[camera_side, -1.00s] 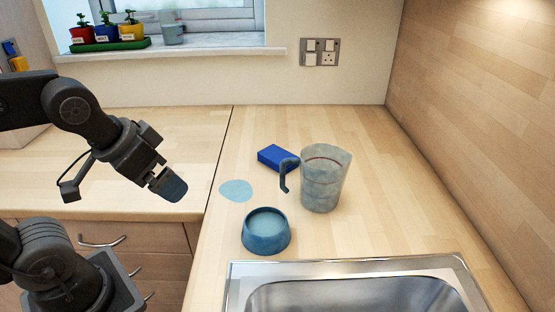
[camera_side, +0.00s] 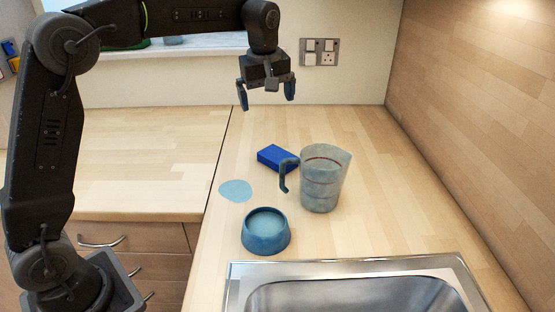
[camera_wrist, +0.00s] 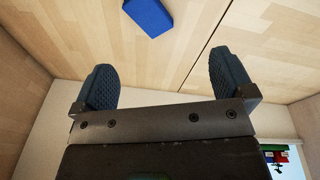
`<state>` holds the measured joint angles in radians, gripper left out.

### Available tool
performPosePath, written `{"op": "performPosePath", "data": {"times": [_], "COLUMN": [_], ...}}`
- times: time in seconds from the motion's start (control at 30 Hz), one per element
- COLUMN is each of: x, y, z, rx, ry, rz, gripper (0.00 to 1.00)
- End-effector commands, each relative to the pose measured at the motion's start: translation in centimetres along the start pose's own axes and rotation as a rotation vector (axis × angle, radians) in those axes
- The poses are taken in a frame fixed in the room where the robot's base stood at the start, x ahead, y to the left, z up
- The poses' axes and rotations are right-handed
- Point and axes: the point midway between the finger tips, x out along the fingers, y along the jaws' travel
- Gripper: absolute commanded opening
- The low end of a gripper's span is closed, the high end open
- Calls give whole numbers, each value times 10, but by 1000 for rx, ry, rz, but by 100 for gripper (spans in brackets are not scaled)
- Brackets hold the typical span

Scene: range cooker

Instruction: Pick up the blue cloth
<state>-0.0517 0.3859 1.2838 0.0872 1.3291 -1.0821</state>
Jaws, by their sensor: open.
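The blue cloth (camera_side: 277,158) appears as a deep-blue, flat rectangular block, like a folded pad, lying on the wooden worktop left of the jug's handle. It also shows at the top edge of the wrist view (camera_wrist: 148,15), partly cut off there. My gripper (camera_side: 266,98) is open and empty, held well above the worktop with its fingers pointing down. In the wrist view my gripper (camera_wrist: 164,65) shows two dark ribbed fingers wide apart, with bare wood between them. The cloth lies beyond the fingertips, not between them.
A translucent measuring jug (camera_side: 322,180) stands right beside the cloth, its handle toward it. A pale-blue flat disc (camera_side: 235,190) and a blue bowl (camera_side: 266,232) are nearer the front. A steel sink (camera_side: 350,268) is at the front right. The worktop behind the cloth is clear.

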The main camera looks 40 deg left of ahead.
Motion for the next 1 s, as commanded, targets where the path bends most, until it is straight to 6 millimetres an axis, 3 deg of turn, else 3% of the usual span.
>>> {"op": "performPosePath", "data": {"times": [0.1,0.33,0.57,0.8,1.0], "x": [37,85,107,153,177], "y": [29,55,57,50,47], "z": [-20,-41,-44,-42,-42], "rx": [-164,-391,-447,-445,-444], "ry": [-11,-6,-4,-5,-4], "rz": [-58,-128,-146,-148,-144], "gripper": [100,100,100,100,100]}}
